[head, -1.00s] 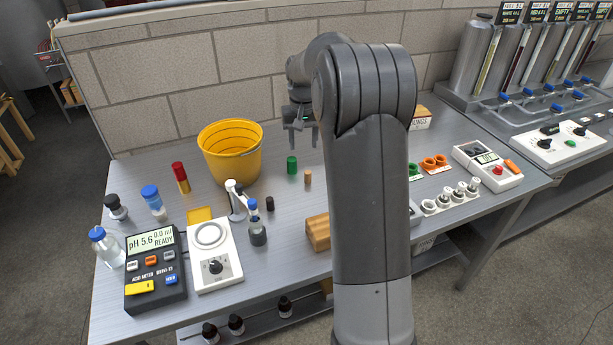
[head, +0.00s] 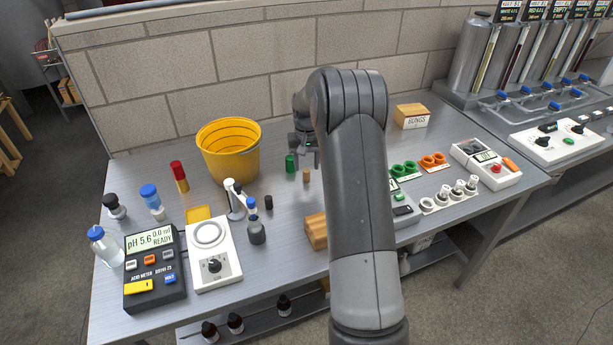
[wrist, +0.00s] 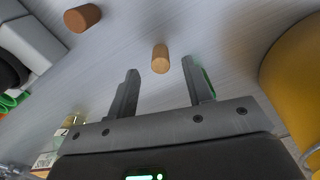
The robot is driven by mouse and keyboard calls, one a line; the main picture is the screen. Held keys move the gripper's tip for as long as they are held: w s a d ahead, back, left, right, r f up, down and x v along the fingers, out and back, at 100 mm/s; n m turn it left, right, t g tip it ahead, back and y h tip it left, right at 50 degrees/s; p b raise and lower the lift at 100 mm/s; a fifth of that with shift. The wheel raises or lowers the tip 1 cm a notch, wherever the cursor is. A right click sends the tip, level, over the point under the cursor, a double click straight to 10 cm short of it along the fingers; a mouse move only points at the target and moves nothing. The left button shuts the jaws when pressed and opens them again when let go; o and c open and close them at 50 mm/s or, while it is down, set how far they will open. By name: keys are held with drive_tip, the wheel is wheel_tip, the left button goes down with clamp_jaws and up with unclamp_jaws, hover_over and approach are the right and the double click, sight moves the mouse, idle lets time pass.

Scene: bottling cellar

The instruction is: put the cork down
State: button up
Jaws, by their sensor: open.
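A small tan cork (head: 306,175) stands upright on the grey bench, right of a green stopper (head: 291,164). The cork also shows in the wrist view (wrist: 160,60), beyond the gap between my fingertips and apart from them. My gripper (head: 307,158) is open and empty, just behind and above the cork; my arm hides part of it. Its two fingers (wrist: 162,82) show spread in the wrist view. A green edge (wrist: 209,82) shows behind the right finger.
A yellow bucket (head: 229,165) stands to the left, and it fills the wrist view's right edge (wrist: 295,85). A black stopper (head: 268,202) and a wooden block (head: 315,231) are nearer. A brown cylinder (wrist: 82,18) lies upper left in the wrist view.

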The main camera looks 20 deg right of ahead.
sight(307, 170)
wheel_tip(307, 170, down, 4)
drive_tip(key=shift+w+f, duration=0.1)
drive_tip(key=shift+c, duration=0.2)
clamp_jaws()
drive_tip(key=shift+r, duration=0.2)
drive_tip(key=shift+r, duration=0.55)
drive_tip(key=r, duration=0.2)
drive_tip(key=s+d+r, duration=0.1)
drive_tip(key=shift+r, duration=0.35)
drive_tip(key=s+d+r, duration=0.6)
drive_tip(key=s+d, duration=0.1)
drive_tip(key=shift+d, duration=0.2)
